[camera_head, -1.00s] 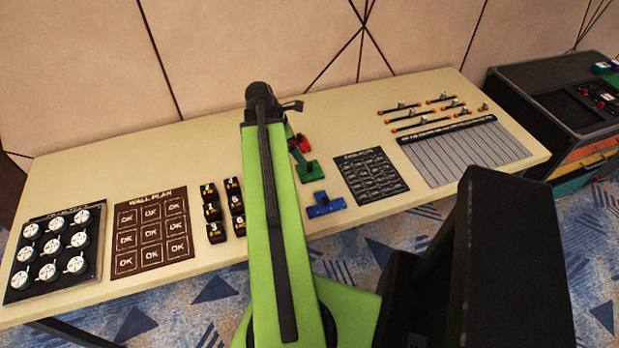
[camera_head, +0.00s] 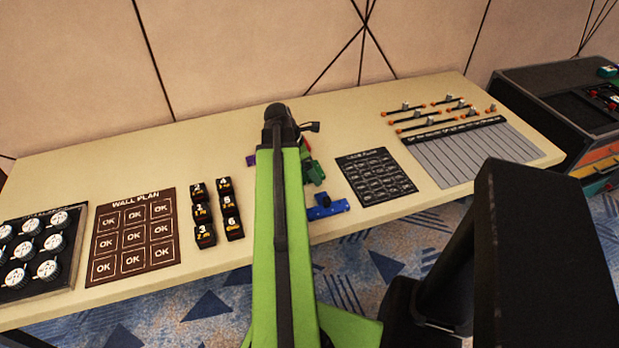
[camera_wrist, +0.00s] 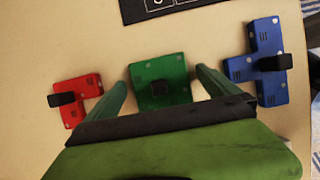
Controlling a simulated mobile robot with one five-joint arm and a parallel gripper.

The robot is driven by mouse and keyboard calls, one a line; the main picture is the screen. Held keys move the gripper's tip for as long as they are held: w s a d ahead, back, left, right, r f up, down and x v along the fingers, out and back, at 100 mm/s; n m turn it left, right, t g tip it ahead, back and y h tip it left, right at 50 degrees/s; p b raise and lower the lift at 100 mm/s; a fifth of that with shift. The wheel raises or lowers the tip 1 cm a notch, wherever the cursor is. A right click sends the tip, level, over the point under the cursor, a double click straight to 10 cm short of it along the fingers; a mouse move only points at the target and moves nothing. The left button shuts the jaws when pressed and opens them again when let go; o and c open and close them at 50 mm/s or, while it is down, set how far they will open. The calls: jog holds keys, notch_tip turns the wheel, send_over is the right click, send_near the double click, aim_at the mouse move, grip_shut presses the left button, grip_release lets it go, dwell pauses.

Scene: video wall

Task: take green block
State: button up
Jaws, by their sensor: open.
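The green block (camera_wrist: 149,96) lies on the table in the middle of the wrist view, with a dark square knob on it. My gripper (camera_wrist: 160,78) is open, with one green finger on each side of the block and a gap to each. I cannot tell its height over the table. In the head view the green block (camera_head: 314,172) shows just right of my arm, which hides most of the gripper.
A red block (camera_wrist: 72,88) lies left of the fingers and a blue block (camera_wrist: 268,42) right of them, both close. A purple piece (camera_head: 251,160) peeks out left of my arm. A dark panel (camera_head: 374,178) lies further right.

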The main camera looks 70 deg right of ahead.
jog(key=shift+r, duration=0.1)
jog(key=c, duration=1.7)
jog(key=shift+c, duration=0.2)
